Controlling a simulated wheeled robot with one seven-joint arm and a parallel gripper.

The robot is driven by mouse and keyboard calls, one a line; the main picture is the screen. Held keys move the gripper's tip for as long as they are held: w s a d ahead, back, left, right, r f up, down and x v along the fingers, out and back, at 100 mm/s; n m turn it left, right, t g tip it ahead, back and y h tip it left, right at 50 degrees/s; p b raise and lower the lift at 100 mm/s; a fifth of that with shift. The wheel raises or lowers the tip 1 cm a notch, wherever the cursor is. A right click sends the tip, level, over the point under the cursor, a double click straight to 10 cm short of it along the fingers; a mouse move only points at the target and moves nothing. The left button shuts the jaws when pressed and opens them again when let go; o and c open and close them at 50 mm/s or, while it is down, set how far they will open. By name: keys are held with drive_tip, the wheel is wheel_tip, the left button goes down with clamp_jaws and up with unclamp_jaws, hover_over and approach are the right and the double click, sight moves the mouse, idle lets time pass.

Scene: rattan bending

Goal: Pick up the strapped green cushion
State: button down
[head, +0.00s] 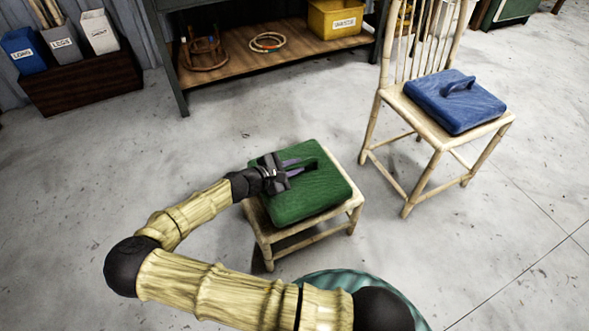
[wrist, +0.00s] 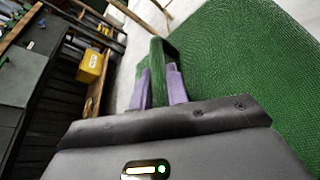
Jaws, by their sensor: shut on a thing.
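The green cushion (head: 308,190) sits on a low bamboo stool (head: 262,234) in the middle of the head view. A green strap stands up from its top. My gripper (head: 302,163) reaches in from the left over the cushion. Its purple fingers are shut on the strap (wrist: 158,62), which shows between them in the wrist view. The cushion's green surface (wrist: 240,65) fills the right of the wrist view. In the head view the cushion appears to rest on the seat; I cannot tell if there is a small gap.
A bamboo chair (head: 383,95) with a blue strapped cushion (head: 455,103) stands to the right. A workbench shelf (head: 235,67) holds a yellow bin (head: 334,17) and rings. Labelled bins (head: 62,43) stand at the back left. The floor around the stool is clear.

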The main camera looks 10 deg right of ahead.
wheel_tip(320, 180, up, 8)
drive_tip(key=p, duration=0.4)
drive_tip(key=shift+f, duration=0.1)
